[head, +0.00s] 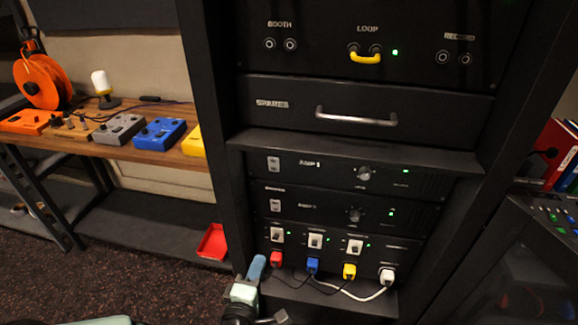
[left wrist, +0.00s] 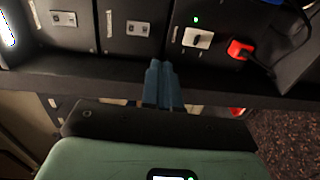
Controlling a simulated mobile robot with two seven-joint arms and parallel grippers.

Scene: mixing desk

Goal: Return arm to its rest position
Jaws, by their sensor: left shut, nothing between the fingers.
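My left gripper (head: 257,266) is in front of the lower left of the black equipment rack, its blue-grey fingers pointing up. In the left wrist view the fingers (left wrist: 162,84) are pressed together with nothing between them. They overlap the dark edge of the rack in that view, and I cannot tell whether they touch it. The red plug (head: 276,258) is just right of the gripper in the head view. It also shows in the left wrist view (left wrist: 238,49). My right gripper does not show.
The rack has a SPARES drawer (head: 280,103) with a handle, two amps and a bottom unit with blue (head: 312,265), yellow (head: 349,271) and white (head: 387,275) plugs. A red tray (head: 213,243) lies left. A wooden bench (head: 130,150) holds several pedals.

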